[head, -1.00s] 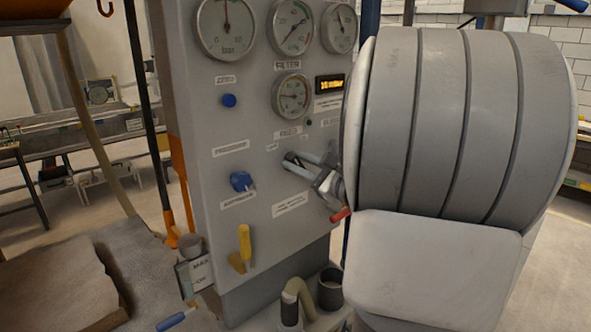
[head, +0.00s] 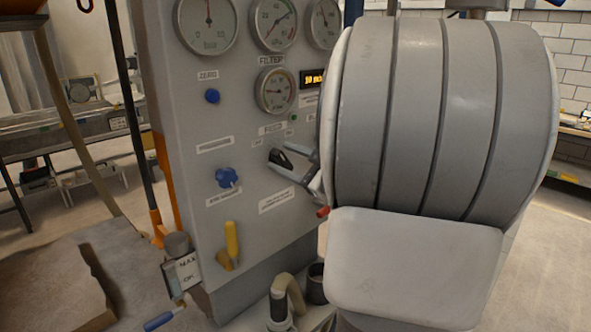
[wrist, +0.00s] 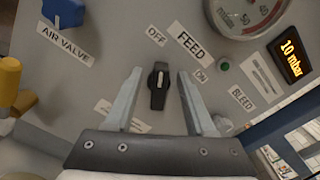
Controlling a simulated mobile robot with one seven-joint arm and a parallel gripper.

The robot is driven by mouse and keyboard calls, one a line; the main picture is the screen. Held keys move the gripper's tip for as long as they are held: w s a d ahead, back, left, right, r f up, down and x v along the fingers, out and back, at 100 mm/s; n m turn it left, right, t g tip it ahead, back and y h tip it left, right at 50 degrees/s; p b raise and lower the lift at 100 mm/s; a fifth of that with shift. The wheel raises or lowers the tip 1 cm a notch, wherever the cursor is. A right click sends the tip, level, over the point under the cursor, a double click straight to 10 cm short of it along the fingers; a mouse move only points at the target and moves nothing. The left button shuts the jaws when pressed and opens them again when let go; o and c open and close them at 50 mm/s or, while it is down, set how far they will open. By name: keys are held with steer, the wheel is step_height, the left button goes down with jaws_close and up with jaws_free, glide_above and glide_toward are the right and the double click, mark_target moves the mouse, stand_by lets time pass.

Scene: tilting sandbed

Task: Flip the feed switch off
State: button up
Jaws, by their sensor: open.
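The feed switch (wrist: 158,86) is a black rotary knob with a pale line along it, on the grey panel under the FEED label (wrist: 190,44). The OFF label (wrist: 156,36) is to its upper left and the ON label (wrist: 201,76) to its right. My gripper (wrist: 158,90) is open, with one finger on each side of the knob. A gap shows between the knob and each finger. In the head view, my gripper (head: 280,165) is at the panel around the black switch (head: 281,157), which is partly hidden by the fingers.
The blue air valve knob (head: 227,177) and a yellow lever (head: 232,240) are lower left on the panel. Gauges, including one (head: 275,90) above, and a lit display (wrist: 291,53) reading 10 mbar surround the switch. A hose (head: 290,290) stands below.

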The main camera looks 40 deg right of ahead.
steer(key=s+d, duration=0.1)
steer(key=s, duration=1.5)
steer(key=shift+s+b, duration=0.25)
steer(key=shift+b, duration=0.2)
steer(key=shift+d, duration=0.1)
